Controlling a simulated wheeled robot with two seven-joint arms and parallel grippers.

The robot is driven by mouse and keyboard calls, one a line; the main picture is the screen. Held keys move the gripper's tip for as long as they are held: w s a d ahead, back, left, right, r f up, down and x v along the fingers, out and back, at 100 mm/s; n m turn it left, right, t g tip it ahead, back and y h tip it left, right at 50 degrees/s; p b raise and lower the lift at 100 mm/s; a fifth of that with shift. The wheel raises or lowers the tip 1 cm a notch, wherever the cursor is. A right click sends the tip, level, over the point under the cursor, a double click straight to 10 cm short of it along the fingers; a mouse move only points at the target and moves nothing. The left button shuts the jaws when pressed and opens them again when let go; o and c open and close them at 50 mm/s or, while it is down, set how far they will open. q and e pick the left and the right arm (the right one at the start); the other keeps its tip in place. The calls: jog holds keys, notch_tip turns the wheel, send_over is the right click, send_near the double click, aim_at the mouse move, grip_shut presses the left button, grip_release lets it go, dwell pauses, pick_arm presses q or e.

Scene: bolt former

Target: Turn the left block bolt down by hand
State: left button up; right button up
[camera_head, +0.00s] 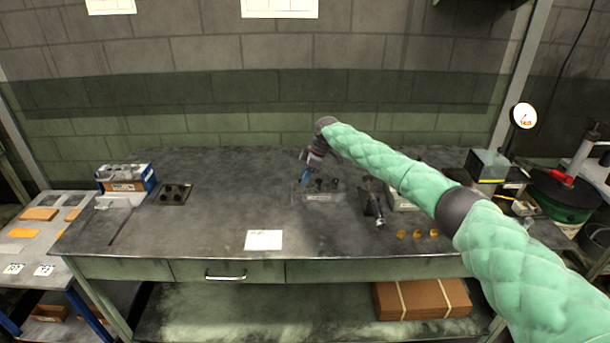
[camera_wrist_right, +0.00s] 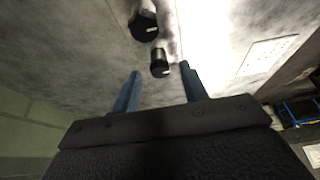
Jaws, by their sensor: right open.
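My right gripper (camera_head: 304,178) hangs at the left side of a low block (camera_head: 325,198) on the bench. Dark bolts (camera_head: 319,183) stand upright in a row just right of its blue fingers. In the right wrist view my right gripper (camera_wrist_right: 160,72) has its two blue fingers apart. A dark bolt head with a white mark (camera_wrist_right: 160,64) shows in the gap beyond the fingertips, with nothing visibly gripped. A second bolt head (camera_wrist_right: 145,25) shows farther up. I cannot tell how deep the bolts sit. My left gripper is not in view.
A dark tool (camera_head: 374,207) and several yellow pieces (camera_head: 417,234) lie right of the block. A white card (camera_head: 263,240) is in front. A dark plate (camera_head: 174,194) and a blue box (camera_head: 126,180) are at the left. The left-middle bench is clear.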

grip_shut()
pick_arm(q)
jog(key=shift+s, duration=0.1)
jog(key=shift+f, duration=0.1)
pick_arm(e)
jog(key=shift+s+m, duration=0.1)
jog(key=shift+m, duration=0.3)
